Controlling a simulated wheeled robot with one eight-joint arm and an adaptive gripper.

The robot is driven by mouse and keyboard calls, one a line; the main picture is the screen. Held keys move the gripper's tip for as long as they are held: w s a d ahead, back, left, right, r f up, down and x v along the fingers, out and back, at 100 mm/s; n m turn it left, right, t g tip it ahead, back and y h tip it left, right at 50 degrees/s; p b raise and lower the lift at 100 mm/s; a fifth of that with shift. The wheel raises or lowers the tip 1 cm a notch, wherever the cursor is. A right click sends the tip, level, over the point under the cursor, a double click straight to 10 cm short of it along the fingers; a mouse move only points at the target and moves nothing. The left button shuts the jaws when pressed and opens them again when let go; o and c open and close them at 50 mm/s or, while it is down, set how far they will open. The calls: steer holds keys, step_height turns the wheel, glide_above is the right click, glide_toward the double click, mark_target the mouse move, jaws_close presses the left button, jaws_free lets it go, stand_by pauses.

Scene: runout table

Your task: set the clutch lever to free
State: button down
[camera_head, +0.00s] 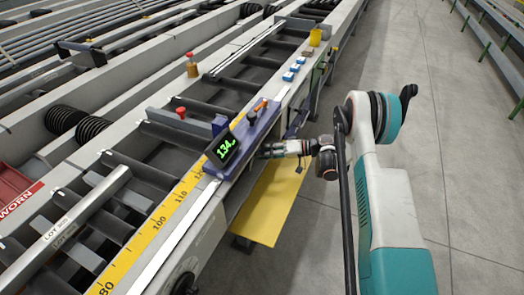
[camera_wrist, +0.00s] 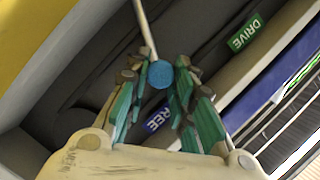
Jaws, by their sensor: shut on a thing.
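The clutch lever is a thin pale rod (camera_wrist: 145,28) ending in a round blue knob (camera_wrist: 160,74) in the wrist view. My gripper (camera_wrist: 162,80) has its green-padded fingers closed on either side of the knob. A green DRIVE label (camera_wrist: 246,33) lies to the upper right of the knob. A blue FREE label (camera_wrist: 158,118) lies just below the knob, partly covered by a finger. In the head view my gripper (camera_head: 266,151) reaches the side of the machine under the display; the lever is hidden there.
A display (camera_head: 224,148) reading about 134 sits on a blue housing (camera_head: 250,128). A yellow panel (camera_head: 268,205) lies below my gripper. Blue-and-white blocks (camera_head: 291,72) and a yellow cup (camera_head: 315,37) stand farther along the rail. Grey floor (camera_head: 460,160) is clear on the right.

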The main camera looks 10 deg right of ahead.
steer(key=shift+w+d+f+m, duration=0.1)
steer(key=shift+w+d+m, duration=0.1)
steer(key=shift+m, duration=0.1)
stand_by(0.4)
steer(key=c, duration=1.3)
jaws_free()
steer(key=shift+w, duration=0.1)
steer(key=shift+c, duration=0.2)
steer(key=shift+d, duration=0.1)
steer(key=v, duration=1.2)
steer(key=shift+f, duration=0.15)
